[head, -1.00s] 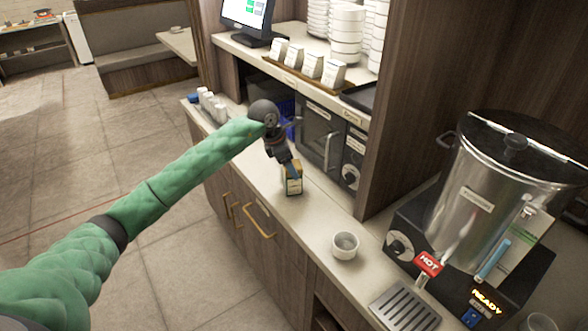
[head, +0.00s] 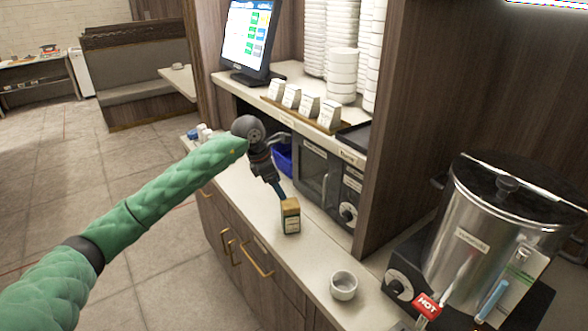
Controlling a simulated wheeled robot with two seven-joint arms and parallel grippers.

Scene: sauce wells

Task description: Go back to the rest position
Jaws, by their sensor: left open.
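My left gripper (head: 279,190) hangs over the counter at the end of my green-sleeved arm, which comes in from the left. Its jaws point down and to the right and are open, though the fingers look small. A small box with a tan top and a pale label (head: 291,222) stands upright on the counter just below and right of the fingertips. I cannot tell whether the fingertips touch it. My right gripper is not in view.
The counter (head: 318,256) carries a small white cup (head: 343,286) and a steel hot-water urn (head: 490,235) at the right. A microwave (head: 318,175) and blue bin (head: 283,158) stand behind the gripper. A shelf above holds a monitor (head: 248,38) and stacked bowls (head: 342,72). Open floor lies left.

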